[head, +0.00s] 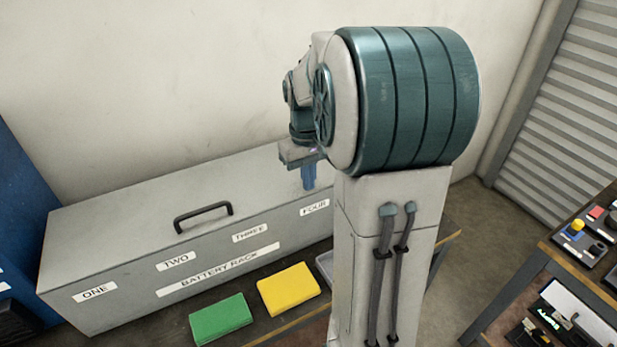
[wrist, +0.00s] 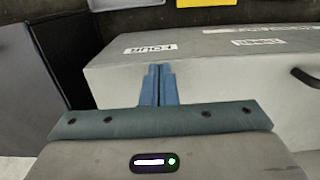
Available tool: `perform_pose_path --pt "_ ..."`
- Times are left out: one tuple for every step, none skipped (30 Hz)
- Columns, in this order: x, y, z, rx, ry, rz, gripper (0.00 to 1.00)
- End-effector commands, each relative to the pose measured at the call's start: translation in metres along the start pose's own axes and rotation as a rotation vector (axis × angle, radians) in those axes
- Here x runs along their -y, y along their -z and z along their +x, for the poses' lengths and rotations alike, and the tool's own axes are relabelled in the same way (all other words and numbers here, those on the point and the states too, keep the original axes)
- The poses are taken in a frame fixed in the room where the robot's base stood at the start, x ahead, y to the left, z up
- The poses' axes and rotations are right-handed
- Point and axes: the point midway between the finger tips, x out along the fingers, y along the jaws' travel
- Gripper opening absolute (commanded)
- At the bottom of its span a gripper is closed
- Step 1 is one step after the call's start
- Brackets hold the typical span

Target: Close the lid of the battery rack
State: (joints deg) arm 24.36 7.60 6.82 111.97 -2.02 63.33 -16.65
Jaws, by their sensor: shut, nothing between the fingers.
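The battery rack (head: 120,240) is a long grey box against the wall, with labels ONE to FOUR and BATTERY RACK. Its lid (head: 150,206) lies flat over the box and looks shut, with a black handle (head: 203,217) towards the front; no gap shows. My gripper (head: 309,182) points down at the rack's right end, near the FOUR label. Its blue fingers (wrist: 158,86) are together with nothing between them. I cannot tell whether they touch the rack. In the wrist view the rack (wrist: 225,85) fills the area beyond the fingers. My arm hides part of its right end.
A green block (head: 220,318) and a yellow block (head: 288,289) lie in front of the rack. A grey item behind my arm is mostly hidden. A workbench (head: 570,262) with small devices stands at the right, and a blue cabinet (head: 25,200) at the left.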

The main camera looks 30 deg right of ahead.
Motion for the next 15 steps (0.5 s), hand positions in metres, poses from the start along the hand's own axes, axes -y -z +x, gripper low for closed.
perform_pose_path --pt "0.0 0.0 0.001 0.0 0.0 0.0 0.0" --pt "0.0 0.0 0.002 0.0 0.0 0.0 0.0" --pt "0.0 0.0 0.005 0.0 0.0 0.0 0.0" --pt "0.0 0.0 0.009 0.001 0.0 0.0 0.0" --pt "0.0 0.0 0.012 0.001 0.0 0.0 0.0" --pt "0.0 -0.001 0.017 0.001 0.0 0.001 0.0" --pt "0.0 -0.001 0.021 0.001 0.0 0.001 0.0" --pt "0.0 -0.001 0.025 0.002 0.0 0.001 0.0" --pt "0.0 -0.002 0.028 0.003 0.001 0.0 0.0" --pt "0.0 -0.002 0.03 0.004 0.001 0.0 0.0" --pt "0.0 -0.002 0.031 0.006 0.002 0.0 0.0" --pt "0.0 -0.003 0.031 0.008 0.003 0.0 0.0" --pt "0.001 -0.003 0.031 0.01 0.003 0.0 0.0" --pt "0.001 -0.003 0.032 0.011 0.004 0.0 0.0" --pt "0.001 -0.003 0.032 0.012 0.004 0.0 0.0"
